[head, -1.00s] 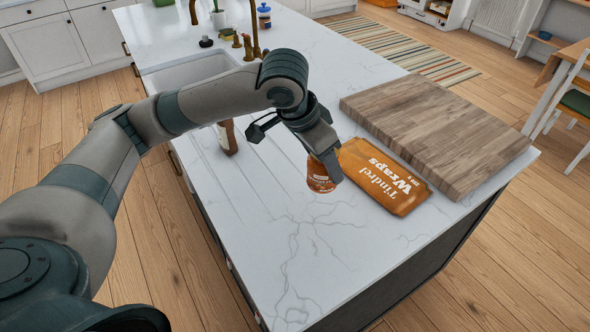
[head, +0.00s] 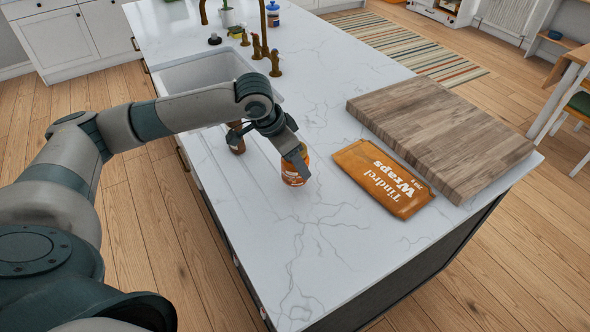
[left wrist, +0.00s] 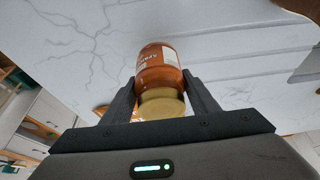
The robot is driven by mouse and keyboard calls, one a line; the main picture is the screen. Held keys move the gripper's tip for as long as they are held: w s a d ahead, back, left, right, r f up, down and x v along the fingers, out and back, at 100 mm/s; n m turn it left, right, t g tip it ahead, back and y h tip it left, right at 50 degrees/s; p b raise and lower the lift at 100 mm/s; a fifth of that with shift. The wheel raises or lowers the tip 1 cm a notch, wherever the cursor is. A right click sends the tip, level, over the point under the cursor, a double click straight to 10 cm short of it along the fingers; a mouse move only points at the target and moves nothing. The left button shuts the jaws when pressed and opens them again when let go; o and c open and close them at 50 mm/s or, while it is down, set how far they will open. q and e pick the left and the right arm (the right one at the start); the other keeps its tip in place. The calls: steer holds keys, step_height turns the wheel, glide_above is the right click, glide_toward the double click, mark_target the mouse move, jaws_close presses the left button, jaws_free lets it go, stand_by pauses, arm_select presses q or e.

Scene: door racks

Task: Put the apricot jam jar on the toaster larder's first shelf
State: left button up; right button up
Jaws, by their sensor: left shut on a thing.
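The apricot jam jar (head: 294,168) is a small orange jar with a white-lettered label. My left gripper (head: 297,158) is shut on it, over the white marble counter. In the left wrist view the jar (left wrist: 161,68) sits between the two fingers of the left gripper (left wrist: 162,92), with its yellowish lid toward the palm. I cannot tell whether the jar's base touches the counter. My right gripper is not in view. No toaster larder can be made out in these frames.
An orange wraps packet (head: 384,178) and a thick wooden board (head: 440,135) lie right of the jar. A brown bottle (head: 236,138) stands behind my left forearm, near the sink (head: 205,72). The counter's near end (head: 320,260) is clear.

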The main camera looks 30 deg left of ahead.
mark_target(295, 172)
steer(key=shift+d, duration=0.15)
arm_select(q)
steer(key=shift+f, duration=0.3)
step_height(295, 172, down, 3)
steer(key=shift+r+p, duration=0.1)
steer(key=shift+p, duration=0.7)
steer(key=shift+f, duration=0.25)
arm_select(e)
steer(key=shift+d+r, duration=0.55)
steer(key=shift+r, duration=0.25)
arm_select(q)
steer(key=o, duration=1.5)
steer(key=shift+f, duration=0.15)
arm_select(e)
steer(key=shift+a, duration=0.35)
